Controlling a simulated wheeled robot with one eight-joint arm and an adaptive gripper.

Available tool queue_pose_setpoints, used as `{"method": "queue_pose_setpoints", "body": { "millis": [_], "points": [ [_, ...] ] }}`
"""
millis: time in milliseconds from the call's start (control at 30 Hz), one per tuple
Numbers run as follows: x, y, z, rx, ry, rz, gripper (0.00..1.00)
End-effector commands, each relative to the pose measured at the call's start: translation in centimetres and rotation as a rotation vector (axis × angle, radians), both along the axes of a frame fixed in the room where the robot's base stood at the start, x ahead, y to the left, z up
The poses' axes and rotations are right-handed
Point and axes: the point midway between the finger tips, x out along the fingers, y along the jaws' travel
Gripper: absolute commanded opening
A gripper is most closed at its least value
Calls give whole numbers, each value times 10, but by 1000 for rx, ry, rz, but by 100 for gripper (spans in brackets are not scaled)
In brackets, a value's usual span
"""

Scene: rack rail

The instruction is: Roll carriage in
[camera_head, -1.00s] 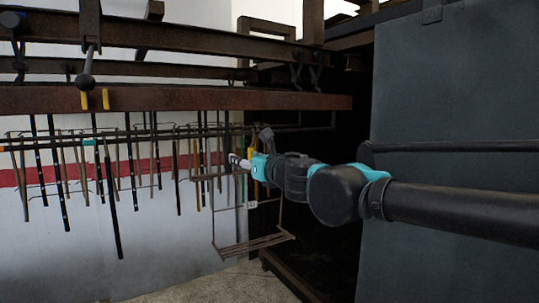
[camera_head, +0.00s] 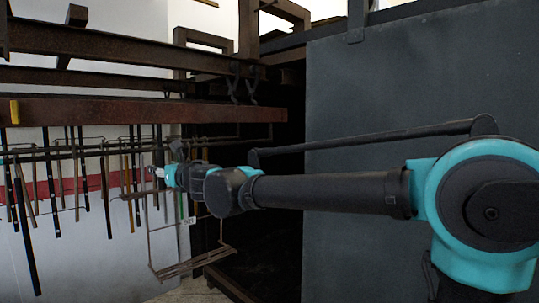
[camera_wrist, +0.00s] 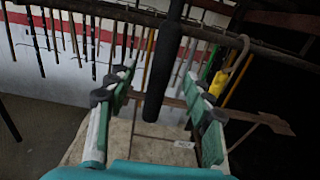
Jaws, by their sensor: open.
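A hanging metal frame with a slatted bottom (camera_head: 192,263) and a small white label (camera_head: 188,221) looks like the carriage. It hangs below the rails, near the dark opening. In the wrist view, the label (camera_wrist: 184,145) shows low between the fingers, with part of the frame behind. My gripper (camera_head: 156,172) is in front of the frame's upper part, pointing left. In the wrist view, my gripper (camera_wrist: 160,72) is open, its green fingers apart. A thick black rod (camera_wrist: 163,80) shows between them; I cannot tell whether it touches them.
A rusty beam (camera_head: 130,110) runs above my gripper. Many rods and strips hang along the wall on the left. A yellow piece (camera_wrist: 218,83) hangs beside the right finger. A large grey panel (camera_head: 380,90) stands behind my arm. The opening (camera_head: 265,220) beside it is dark.

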Motion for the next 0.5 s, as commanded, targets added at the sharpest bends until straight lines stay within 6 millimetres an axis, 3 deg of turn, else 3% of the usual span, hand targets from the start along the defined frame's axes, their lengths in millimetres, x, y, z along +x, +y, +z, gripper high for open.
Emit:
{"method": "queue_pose_setpoints", "body": {
  "millis": [500],
  "points": [
    [9, 10, 0, 0, 0, -1, 52]
  ]
}}
